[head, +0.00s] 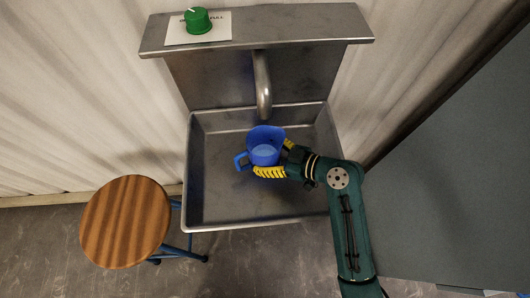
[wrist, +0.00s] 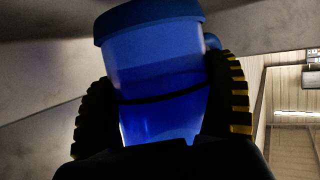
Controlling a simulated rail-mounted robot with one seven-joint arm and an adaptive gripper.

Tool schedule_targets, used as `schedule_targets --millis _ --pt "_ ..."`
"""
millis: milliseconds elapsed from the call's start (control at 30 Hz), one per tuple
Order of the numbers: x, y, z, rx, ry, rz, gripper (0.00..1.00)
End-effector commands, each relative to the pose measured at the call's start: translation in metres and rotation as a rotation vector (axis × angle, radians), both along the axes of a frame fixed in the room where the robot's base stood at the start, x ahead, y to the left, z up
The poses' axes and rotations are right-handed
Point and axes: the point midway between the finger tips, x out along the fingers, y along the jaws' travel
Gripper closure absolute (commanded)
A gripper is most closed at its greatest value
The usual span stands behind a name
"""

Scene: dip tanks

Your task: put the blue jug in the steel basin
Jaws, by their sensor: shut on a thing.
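The blue jug (head: 264,153) is in the head view, over the middle of the steel basin (head: 207,214) and a little in front of the faucet. Its handle points left and its open top faces up. My gripper (head: 269,158) reaches in from the right, with its yellow ribbed fingers shut on the jug's sides. In the wrist view the jug (wrist: 158,80) fills the space between the two fingers. I cannot tell whether the jug's bottom touches the basin floor; the bottom is hidden from the head camera.
A grey faucet (head: 262,85) hangs over the back of the basin. A green knob (head: 198,20) sits on a white card (head: 222,26) on the ledge. A round wooden stool (head: 125,221) stands left of the basin. A grey panel (head: 455,170) is on the right.

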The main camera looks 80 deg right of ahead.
Motion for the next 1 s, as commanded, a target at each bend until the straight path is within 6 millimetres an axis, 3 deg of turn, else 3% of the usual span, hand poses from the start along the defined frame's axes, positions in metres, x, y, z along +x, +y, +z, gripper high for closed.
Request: schedule_targets --millis 67,400,433,500,767,1000 --pt "0.000 -0.001 -0.015 -0.002 -0.002 0.000 0.53" --pt "0.000 -0.001 -0.017 -0.003 -0.002 0.000 0.53" --pt "0.000 0.000 -0.019 -0.001 0.000 0.000 0.11" --pt "0.000 0.000 -0.018 -0.001 0.000 0.000 0.00" --pt "0.000 0.000 -0.012 -0.001 -0.001 0.000 0.00" --pt "-0.040 0.006 0.004 -0.001 0.000 -0.008 0.00"
